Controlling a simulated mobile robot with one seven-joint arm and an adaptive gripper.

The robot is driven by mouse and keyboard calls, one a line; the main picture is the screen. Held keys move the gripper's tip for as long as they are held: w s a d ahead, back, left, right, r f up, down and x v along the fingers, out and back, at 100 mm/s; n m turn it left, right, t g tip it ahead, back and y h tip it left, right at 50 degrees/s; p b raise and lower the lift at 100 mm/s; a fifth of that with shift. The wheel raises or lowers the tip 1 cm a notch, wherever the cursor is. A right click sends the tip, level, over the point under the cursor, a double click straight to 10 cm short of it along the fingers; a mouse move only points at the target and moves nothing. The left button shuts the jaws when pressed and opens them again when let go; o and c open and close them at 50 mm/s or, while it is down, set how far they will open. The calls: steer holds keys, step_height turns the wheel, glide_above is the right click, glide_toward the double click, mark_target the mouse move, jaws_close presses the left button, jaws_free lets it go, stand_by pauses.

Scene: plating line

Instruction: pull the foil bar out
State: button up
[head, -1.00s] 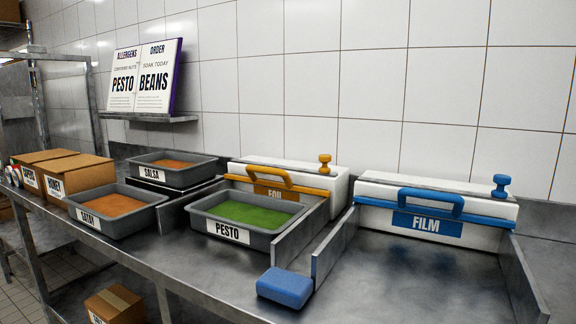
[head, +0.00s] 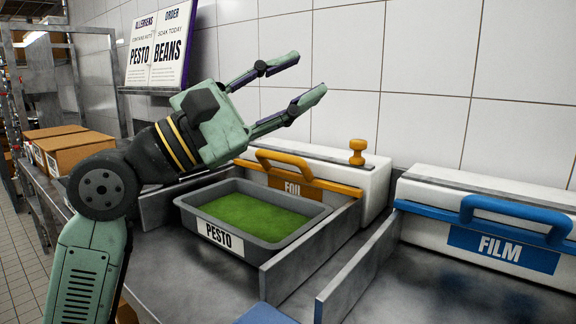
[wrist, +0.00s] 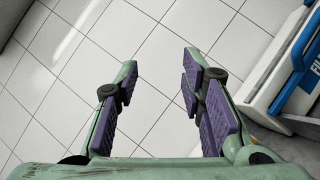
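The foil dispenser (head: 372,203) is a white box against the tiled wall in the head view, with an orange label (head: 291,187) reading FOIL. Its orange foil bar (head: 286,156) has a raised handle and runs along the front behind the pesto tray. An orange knob (head: 357,152) stands on top at the right. My gripper (head: 311,77) is open and empty, above and in front of the foil dispenser, pointing right and up toward the wall. In the wrist view my gripper (wrist: 155,75) shows its two fingers wide apart with only wall tiles between them.
The grey pesto tray (head: 276,242) sits in front of the foil dispenser. Metal dividers (head: 310,251) stand to its right. The film dispenser (head: 420,182) with its blue bar (head: 480,211) is further right. Cardboard boxes (head: 75,149) and an order board (head: 160,47) are at left.

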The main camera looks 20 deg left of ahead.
steer(key=w+a+f+y, duration=0.4)
steer(key=w+f+y, duration=0.1)
steer(key=w+f, duration=0.1)
steer(key=g+y, duration=0.1)
steer(key=y, duration=0.5)
glide_toward(278, 158)
steer(key=p+x, duration=0.1)
steer(key=x, duration=1)
steer(key=shift+c, duration=0.5)
jaws_close()
